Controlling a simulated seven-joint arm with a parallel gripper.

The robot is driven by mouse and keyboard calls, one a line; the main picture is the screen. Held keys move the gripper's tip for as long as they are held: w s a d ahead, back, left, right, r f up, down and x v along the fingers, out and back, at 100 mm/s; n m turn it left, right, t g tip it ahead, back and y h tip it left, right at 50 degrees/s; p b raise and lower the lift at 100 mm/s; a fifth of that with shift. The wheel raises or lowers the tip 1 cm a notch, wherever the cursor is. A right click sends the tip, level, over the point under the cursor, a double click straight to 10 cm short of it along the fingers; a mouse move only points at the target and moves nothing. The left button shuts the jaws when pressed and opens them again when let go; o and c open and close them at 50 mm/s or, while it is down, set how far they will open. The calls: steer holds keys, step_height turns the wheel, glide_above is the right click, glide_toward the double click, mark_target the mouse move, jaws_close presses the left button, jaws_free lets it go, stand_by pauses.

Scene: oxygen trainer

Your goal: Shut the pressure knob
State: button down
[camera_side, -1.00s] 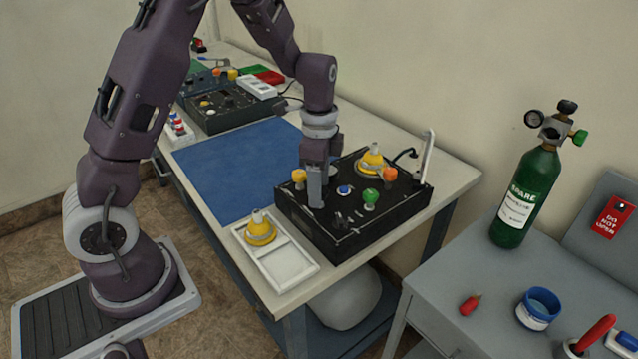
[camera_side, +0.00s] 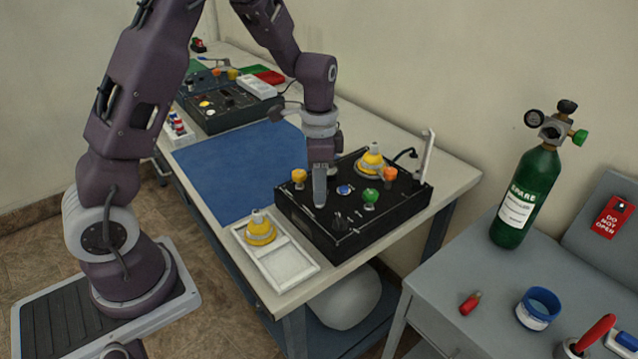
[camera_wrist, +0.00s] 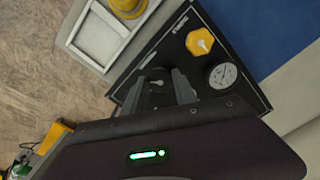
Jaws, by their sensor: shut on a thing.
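The black trainer box (camera_side: 350,240) stands near the table's front right corner with knobs and a gauge (camera_wrist: 222,75) on top. My gripper (camera_side: 320,203) points straight down at the panel, its fingers low over it. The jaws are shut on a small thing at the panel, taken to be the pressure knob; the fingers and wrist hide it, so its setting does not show. In the wrist view my fingers (camera_wrist: 160,88) stand a little apart, with a small lever switch (camera_wrist: 157,82) visible between them. A yellow-orange knob (camera_side: 299,176) stands beside the gripper and is untouched.
A green knob (camera_side: 370,196), an orange knob (camera_side: 389,174) and a yellow mask (camera_side: 371,160) crowd the panel's right side. A white tray (camera_side: 287,266) with another yellow mask (camera_side: 260,231) lies in front. The blue mat (camera_side: 235,165) is clear. A green cylinder (camera_side: 525,195) stands at right.

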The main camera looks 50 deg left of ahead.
steer(key=n, duration=1.3)
steer(key=shift+d+n, duration=0.1)
steer(key=shift+n, duration=0.3)
steer(key=n, duration=1.3)
steer(key=shift+w+n, duration=0.1)
steer(key=shift+n, duration=0.3)
steer(key=c, duration=1)
jaws_free()
